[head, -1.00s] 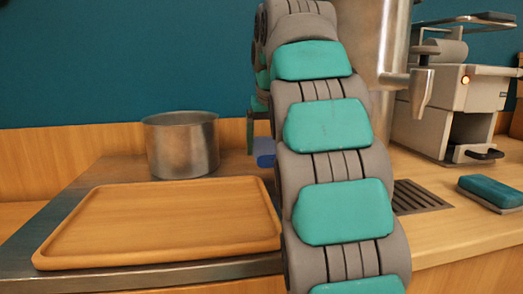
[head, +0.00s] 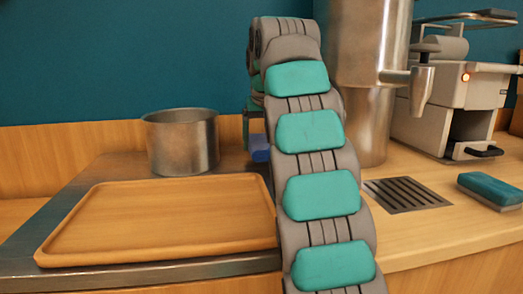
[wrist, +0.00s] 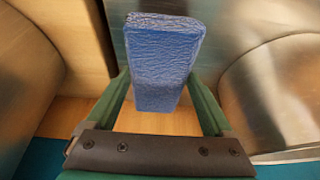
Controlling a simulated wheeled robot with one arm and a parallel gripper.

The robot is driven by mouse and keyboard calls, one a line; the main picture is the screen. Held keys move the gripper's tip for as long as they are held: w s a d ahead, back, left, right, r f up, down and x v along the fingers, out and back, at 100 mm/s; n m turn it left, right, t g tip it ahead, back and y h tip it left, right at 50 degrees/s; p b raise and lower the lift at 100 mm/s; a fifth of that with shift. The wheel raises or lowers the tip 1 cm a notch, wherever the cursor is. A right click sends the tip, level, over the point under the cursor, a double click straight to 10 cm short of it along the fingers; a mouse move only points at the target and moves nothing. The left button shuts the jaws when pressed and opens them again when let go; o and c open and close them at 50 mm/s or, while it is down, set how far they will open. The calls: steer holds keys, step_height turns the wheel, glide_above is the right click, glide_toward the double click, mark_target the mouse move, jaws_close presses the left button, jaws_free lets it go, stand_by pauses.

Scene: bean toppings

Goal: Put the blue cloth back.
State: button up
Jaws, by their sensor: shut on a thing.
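The blue cloth (wrist: 165,60) is a folded, wrinkled block between the two green fingers of my gripper (wrist: 160,80) in the wrist view. My gripper is shut on it. In the head view a small part of the cloth (head: 260,148) shows left of my arm, behind the tray and right of the steel pot. The rest of it and most of my gripper are hidden by my arm. I cannot tell whether the cloth touches the surface below.
A steel pot (head: 181,142) stands behind an empty wooden tray (head: 160,215) at left. Right of my arm are a tall steel machine (head: 365,60), a drain grate (head: 407,194), a blue sponge-like block (head: 490,188) and a grey machine (head: 455,100). Wooden counter is bare around the grate.

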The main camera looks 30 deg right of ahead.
mark_target(264, 144)
steer(key=shift+f, duration=1.1)
steer(key=shift+f, duration=0.3)
steer(key=o, duration=1.1)
steer(key=shift+c, duration=0.2)
steer(key=shift+v, duration=1.05)
steer(key=p+v, duration=0.1)
steer(key=v, duration=0.2)
steer(key=p+v, duration=0.1)
steer(key=v, duration=0.2)
steer(key=shift+s+f, duration=0.1)
steer(key=shift+s, duration=0.3)
steer(key=shift+f, duration=0.1)
